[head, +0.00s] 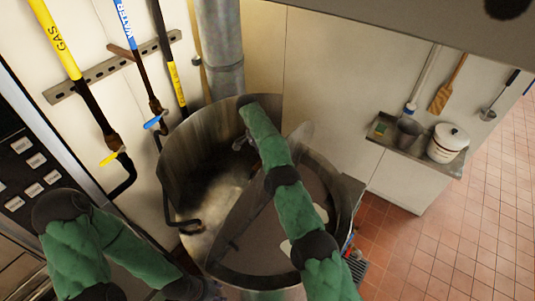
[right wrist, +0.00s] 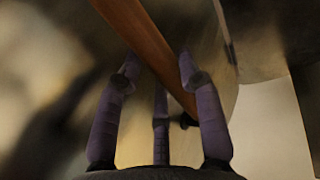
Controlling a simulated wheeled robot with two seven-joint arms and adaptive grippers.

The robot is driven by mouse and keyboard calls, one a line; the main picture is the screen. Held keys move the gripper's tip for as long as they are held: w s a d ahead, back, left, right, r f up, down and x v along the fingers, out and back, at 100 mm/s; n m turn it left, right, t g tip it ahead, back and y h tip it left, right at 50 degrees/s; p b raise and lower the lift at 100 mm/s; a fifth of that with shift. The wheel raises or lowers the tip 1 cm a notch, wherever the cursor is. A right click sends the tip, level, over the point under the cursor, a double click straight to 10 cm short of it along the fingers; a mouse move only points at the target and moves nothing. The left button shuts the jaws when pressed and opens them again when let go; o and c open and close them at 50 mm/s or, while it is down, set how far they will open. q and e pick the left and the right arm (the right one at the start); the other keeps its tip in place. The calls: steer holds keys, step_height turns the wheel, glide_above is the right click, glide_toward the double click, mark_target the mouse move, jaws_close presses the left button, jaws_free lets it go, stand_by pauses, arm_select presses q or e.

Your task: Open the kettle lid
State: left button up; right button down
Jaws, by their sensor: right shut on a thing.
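The large round metal kettle (head: 180,145) stands in the middle of the head view. A curved metal edge crosses it; how far its lid is raised I cannot tell. A dark bent handle (head: 184,223) sticks out at its left side. My right arm reaches across the kettle and hides part of it. In the right wrist view my right gripper (right wrist: 160,85) has its fingers closed around a brown bar (right wrist: 150,45); whether the bar belongs to the lid I cannot tell. My left gripper (head: 207,289) is low in the head view, left of the kettle's front, its fingers unclear.
Pipes marked gas (head: 58,42) and water (head: 126,22) run down the wall behind left, with valve handles. A metal duct (head: 218,45) rises behind the kettle. A shelf (head: 408,152) at right holds a white lidded pot (head: 447,145). Tiled floor (head: 480,220) is clear at right.

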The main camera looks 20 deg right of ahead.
steer(key=shift+s+a+f, duration=0.15)
steer(key=shift+a+f, duration=0.05)
steer(key=shift+f, duration=0.35)
steer(key=c, duration=0.8)
jaws_free()
steer(key=shift+w+r, duration=0.1)
steer(key=shift+w, duration=0.15)
steer(key=shift+r, duration=0.1)
steer(key=shift+s+r, duration=0.1)
